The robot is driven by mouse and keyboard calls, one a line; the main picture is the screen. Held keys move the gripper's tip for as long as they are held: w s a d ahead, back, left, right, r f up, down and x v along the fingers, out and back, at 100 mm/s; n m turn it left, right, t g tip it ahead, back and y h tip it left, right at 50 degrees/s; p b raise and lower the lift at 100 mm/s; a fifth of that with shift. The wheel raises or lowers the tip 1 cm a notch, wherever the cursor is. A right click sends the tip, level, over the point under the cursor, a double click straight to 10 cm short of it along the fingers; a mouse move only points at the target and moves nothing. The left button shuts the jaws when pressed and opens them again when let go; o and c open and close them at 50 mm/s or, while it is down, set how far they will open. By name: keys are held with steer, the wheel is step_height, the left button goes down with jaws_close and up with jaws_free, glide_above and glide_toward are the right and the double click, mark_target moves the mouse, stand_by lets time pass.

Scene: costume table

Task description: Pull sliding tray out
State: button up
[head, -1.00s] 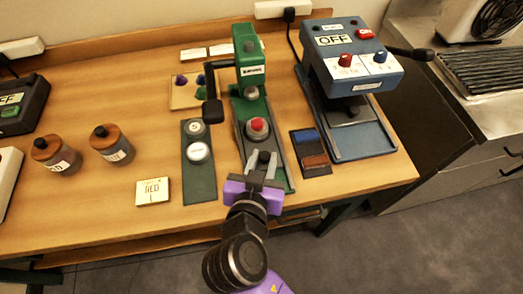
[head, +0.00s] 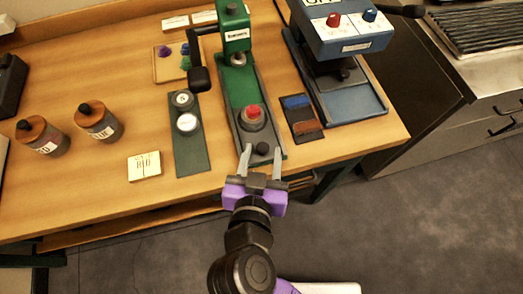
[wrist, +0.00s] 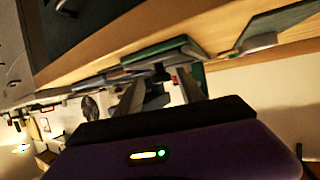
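A green press (head: 236,35) stands on the table with its black lever at its left. Its sliding tray (head: 273,138) points toward me and carries a grey die with a red top (head: 252,116), which sits in front of the press head. A black knob (head: 263,149) stands at the tray's front end. My gripper (head: 262,153) is open at the table's front edge, with a fingertip on either side of the knob and gaps beside it. In the wrist view, the two fingers (wrist: 160,92) are spread, with dark and red parts between them.
Right of the tray lies a small dark holder with blue and brown pads (head: 302,117), beside a blue press (head: 345,35). On the left are a green pad with two discs (head: 190,148), a yellow card (head: 144,166) and two jars (head: 98,122). Floor in front is clear.

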steer(key=shift+r, duration=0.1)
steer(key=v, duration=0.7)
steer(key=shift+s+b, duration=0.35)
steer(key=shift+b, duration=0.05)
steer(key=shift+r, duration=0.1)
steer(key=a+r+n+y, duration=0.1)
steer(key=a+n+y, duration=0.6)
steer(key=a+y, duration=0.1)
steer(key=s+d+m+h, duration=0.2)
steer(key=s+d, duration=0.2)
steer(key=d, duration=0.5)
steer(key=s+d+f+m+t+h, duration=0.1)
steer(key=s+d, duration=0.4)
steer(key=d, duration=0.5)
steer(key=s+d+f+m+h, duration=0.1)
steer(key=s+d, duration=0.4)
steer(key=d, duration=0.5)
steer(key=m+h, duration=0.1)
steer(key=h, duration=0.1)
steer(key=shift+s+f+m+h, duration=0.2)
steer(key=shift+f+m+h, duration=0.1)
steer(key=shift+m, duration=0.1)
